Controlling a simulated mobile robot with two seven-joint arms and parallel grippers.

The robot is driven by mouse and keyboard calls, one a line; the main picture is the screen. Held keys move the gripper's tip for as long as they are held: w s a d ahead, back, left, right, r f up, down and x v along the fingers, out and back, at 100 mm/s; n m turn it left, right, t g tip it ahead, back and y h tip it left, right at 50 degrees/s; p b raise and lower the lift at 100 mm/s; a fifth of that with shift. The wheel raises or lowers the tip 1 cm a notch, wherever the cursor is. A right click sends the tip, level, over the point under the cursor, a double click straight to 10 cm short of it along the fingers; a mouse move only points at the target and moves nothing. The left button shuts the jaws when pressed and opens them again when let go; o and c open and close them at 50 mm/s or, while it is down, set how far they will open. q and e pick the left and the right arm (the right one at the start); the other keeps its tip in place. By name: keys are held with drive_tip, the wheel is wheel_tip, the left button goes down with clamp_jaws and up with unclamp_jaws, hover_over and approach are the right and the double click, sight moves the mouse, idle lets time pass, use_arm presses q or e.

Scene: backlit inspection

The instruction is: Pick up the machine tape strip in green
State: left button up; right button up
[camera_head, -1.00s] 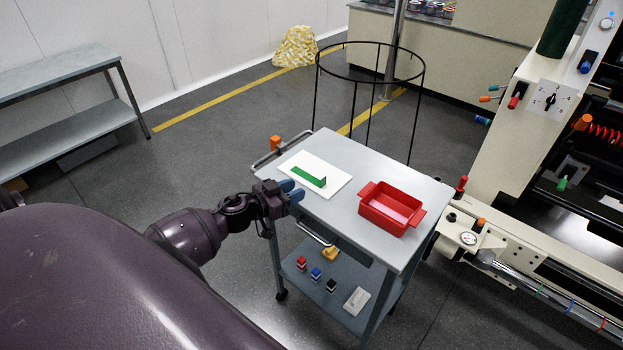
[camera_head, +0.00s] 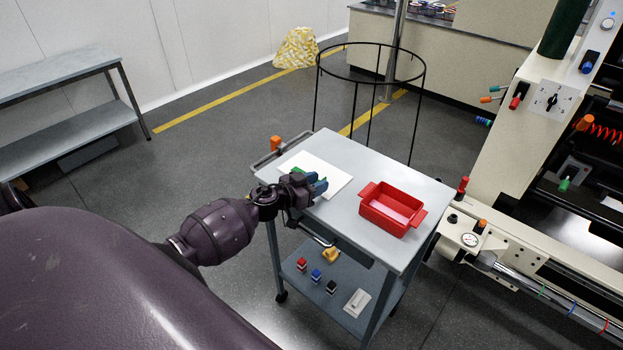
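The green tape strip (camera_head: 297,170) lies on a white sheet (camera_head: 334,174) on top of the grey cart. Only a small part of its far end shows; my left gripper hides the rest. My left gripper (camera_head: 317,183) is over the near edge of the sheet, at the strip. Its two blue fingertips are apart, so it looks open. Whether the fingers touch the strip is hidden. My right gripper is out of view.
A red tray (camera_head: 391,209) stands on the cart top (camera_head: 352,235), right of the sheet. The lower shelf holds small blocks and a white box (camera_head: 357,302). A black wire hoop stand (camera_head: 424,80) is behind the cart; a cream machine (camera_head: 520,130) is at right.

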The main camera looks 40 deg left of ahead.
use_arm(q)
clamp_jaws()
